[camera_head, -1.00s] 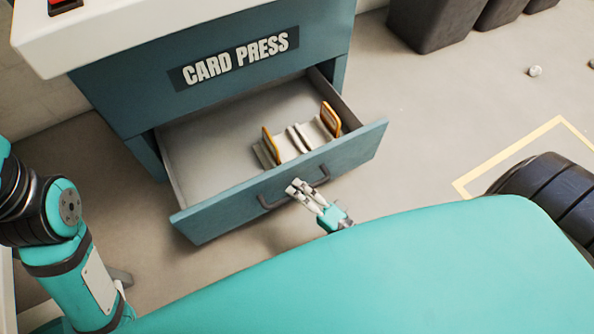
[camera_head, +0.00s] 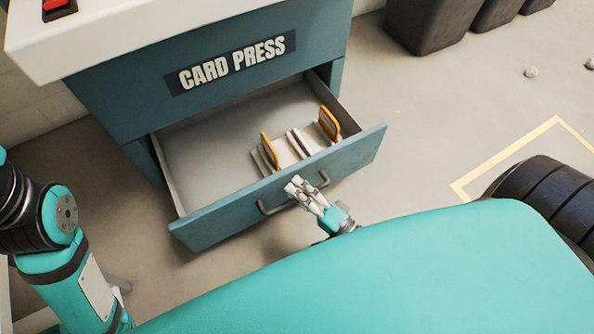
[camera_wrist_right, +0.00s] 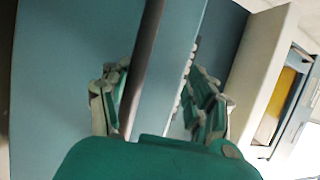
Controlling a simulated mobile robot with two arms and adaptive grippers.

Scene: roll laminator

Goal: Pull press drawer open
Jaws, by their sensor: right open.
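The press drawer (camera_head: 215,217) stands pulled out of the teal cabinet marked CARD PRESS (camera_head: 235,62), with its inside showing. Its dark bar handle (camera_head: 270,209) is on the front panel. My right gripper (camera_head: 298,185) is at the handle, its fingers overlapping the bar in the head view. In the right wrist view the open fingers (camera_wrist_right: 158,98) stand on either side of a dark bar (camera_wrist_right: 146,55); whether they touch it I cannot tell. My left arm shows at the left edge of the head view, but its gripper is not visible.
Inside the drawer is a light rack (camera_head: 288,151) with upright orange-edged pieces (camera_head: 328,124). A white top with a red switch (camera_head: 58,8) is above the cabinet. Dark bins (camera_head: 435,25) stand at the back right. Floor right of the drawer is clear up to a yellow line (camera_head: 505,157).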

